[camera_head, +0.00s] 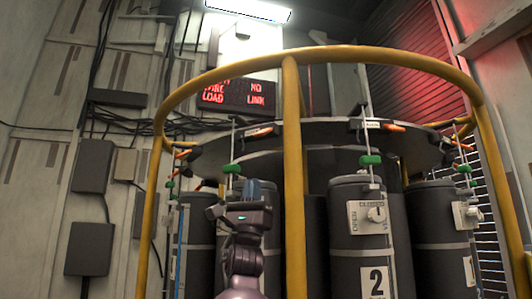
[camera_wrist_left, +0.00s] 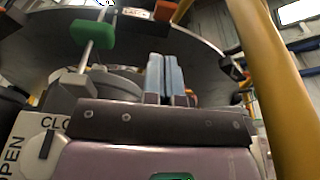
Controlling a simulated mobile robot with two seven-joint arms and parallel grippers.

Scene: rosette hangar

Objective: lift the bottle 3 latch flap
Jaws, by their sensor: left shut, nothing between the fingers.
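My left gripper (camera_head: 254,188) is shut and empty, its blue fingertips pointing up; they also show side by side in the left wrist view (camera_wrist_left: 164,77). It stands in front of a dark bottle that it mostly hides, so no number 3 can be read. In the left wrist view, a bottle valve plate (camera_wrist_left: 28,145) with OPEN and part of CLOSED sits left of the gripper. A green grip (camera_wrist_left: 93,33) on a rod is up and left of the fingers. An orange piece (camera_wrist_left: 165,10) is at the ring edge above, apart from the fingers. The latch flap cannot be told for sure.
A yellow guard rail (camera_head: 293,170) runs around the bottles, with a post just right of my gripper. Bottle 2 (camera_head: 345,270) stands right of that post. A dark ring plate (camera_head: 330,130) hangs above the bottles. A red sign (camera_head: 238,94) is on the wall behind.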

